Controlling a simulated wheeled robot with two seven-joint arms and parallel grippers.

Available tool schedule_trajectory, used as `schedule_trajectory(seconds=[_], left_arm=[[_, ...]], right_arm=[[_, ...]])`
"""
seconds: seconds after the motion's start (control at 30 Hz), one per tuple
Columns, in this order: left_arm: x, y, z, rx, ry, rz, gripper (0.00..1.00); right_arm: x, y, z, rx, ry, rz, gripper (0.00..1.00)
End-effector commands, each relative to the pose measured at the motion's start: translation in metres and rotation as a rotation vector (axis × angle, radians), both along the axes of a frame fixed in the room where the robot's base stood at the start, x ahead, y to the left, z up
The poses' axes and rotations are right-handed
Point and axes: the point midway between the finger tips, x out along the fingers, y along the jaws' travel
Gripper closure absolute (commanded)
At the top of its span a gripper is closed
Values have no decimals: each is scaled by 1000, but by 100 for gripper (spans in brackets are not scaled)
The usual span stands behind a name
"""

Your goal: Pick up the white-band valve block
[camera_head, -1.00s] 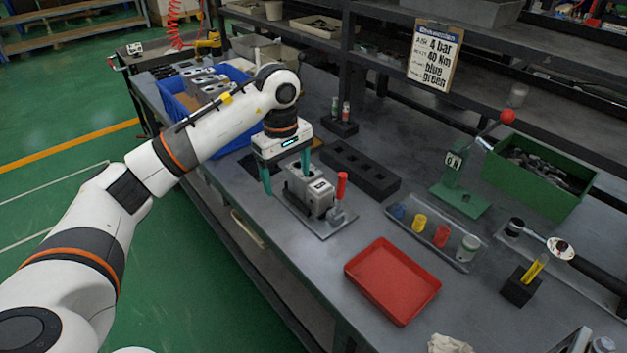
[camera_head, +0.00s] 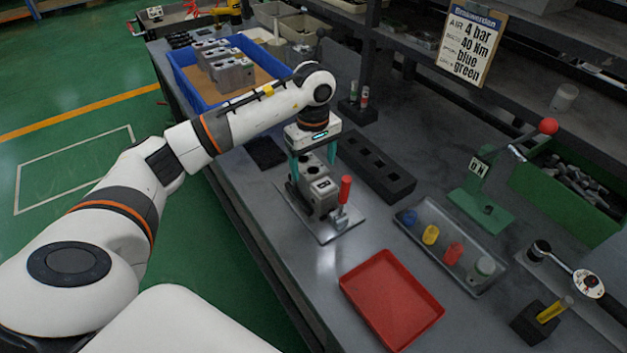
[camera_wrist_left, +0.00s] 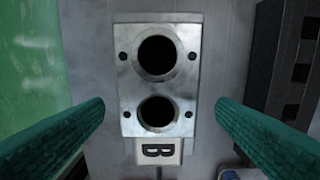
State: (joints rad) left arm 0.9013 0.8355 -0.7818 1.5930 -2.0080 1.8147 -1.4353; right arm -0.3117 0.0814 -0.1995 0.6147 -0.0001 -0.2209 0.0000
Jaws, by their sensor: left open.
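A grey metal valve block (camera_head: 318,190) with two round bores on top stands on a flat metal fixture plate (camera_head: 330,232), beside a red-handled clamp (camera_head: 345,190). A white tag marked B shows on its near side, also below the block (camera_wrist_left: 158,88) in the left wrist view; I cannot make out a white band. My left gripper (camera_head: 312,162) is open above the block, with its green fingers pointing down. In the left wrist view the left gripper (camera_wrist_left: 160,108) has one finger on each side of the block, apart from it. My right gripper is not in view.
A blue bin (camera_head: 180,75) with several grey blocks stands at the back left. A black rack with square holes (camera_head: 375,165) lies right of the fixture. A red tray (camera_head: 390,300), a tray of coloured caps (camera_head: 450,245) and a green press (camera_head: 482,200) are further right.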

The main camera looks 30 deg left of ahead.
Motion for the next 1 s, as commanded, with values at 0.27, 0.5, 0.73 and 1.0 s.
schedule_trajectory(seconds=[0.27, 0.5, 0.73, 1.0], left_arm=[[-4, -1, -26, -1, 6, 0, 20], [-4, -1, -56, -1, 1, 0, 20], [-3, 0, -58, 1, -1, 0, 20], [-3, 0, -58, 0, 0, 0, 59]], right_arm=[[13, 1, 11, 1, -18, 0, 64], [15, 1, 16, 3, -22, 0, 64], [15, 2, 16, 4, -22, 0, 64], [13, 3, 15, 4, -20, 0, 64]])
